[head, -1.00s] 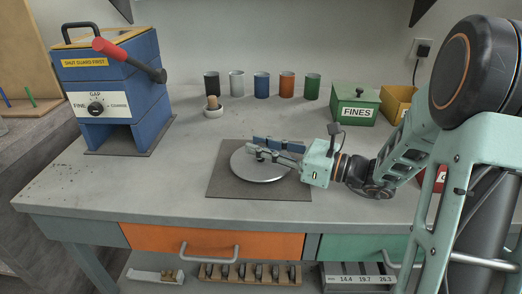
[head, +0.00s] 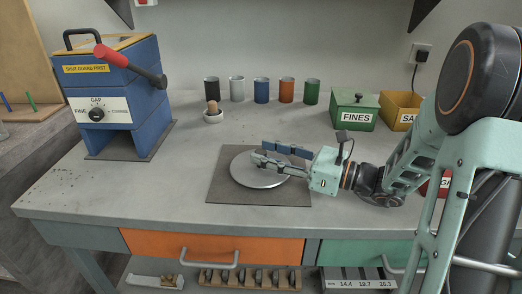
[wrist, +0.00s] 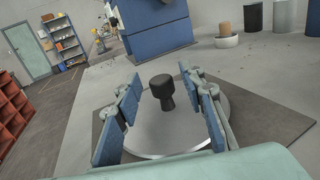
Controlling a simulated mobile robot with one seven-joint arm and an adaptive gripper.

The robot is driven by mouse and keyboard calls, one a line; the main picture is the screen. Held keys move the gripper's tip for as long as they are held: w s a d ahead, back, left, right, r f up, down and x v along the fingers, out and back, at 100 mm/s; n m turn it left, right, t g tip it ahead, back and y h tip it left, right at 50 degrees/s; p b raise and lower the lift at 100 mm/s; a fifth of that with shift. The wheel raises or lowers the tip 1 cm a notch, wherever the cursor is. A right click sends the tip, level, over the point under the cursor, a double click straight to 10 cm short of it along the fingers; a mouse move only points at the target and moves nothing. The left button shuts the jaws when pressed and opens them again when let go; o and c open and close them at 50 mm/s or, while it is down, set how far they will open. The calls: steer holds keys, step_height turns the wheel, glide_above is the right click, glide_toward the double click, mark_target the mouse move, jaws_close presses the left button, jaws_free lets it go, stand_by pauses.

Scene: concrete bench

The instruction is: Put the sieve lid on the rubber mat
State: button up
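The sieve lid (head: 241,173) is a flat grey metal disc with a black knob (wrist: 162,90). It lies flat on the dark rubber mat (head: 222,192), inside the mat's edges. My gripper (head: 258,160) is over the lid, coming from the right. In the wrist view my gripper (wrist: 166,112) is open, with one blue-padded finger on each side of the knob and a visible gap to both. In the head view the fingers hide the knob and part of the lid.
A blue crusher (head: 118,90) with a red-handled lever stands at the left. Several cups (head: 262,91) line the back, with a small mortar (head: 213,117) before them. A green FINES box (head: 355,112) and a yellow box (head: 398,110) stand at the back right. The bench left of the mat is clear.

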steer(key=p+v, duration=0.1)
steer(key=v, duration=0.9)
steer(key=shift+p, duration=0.4)
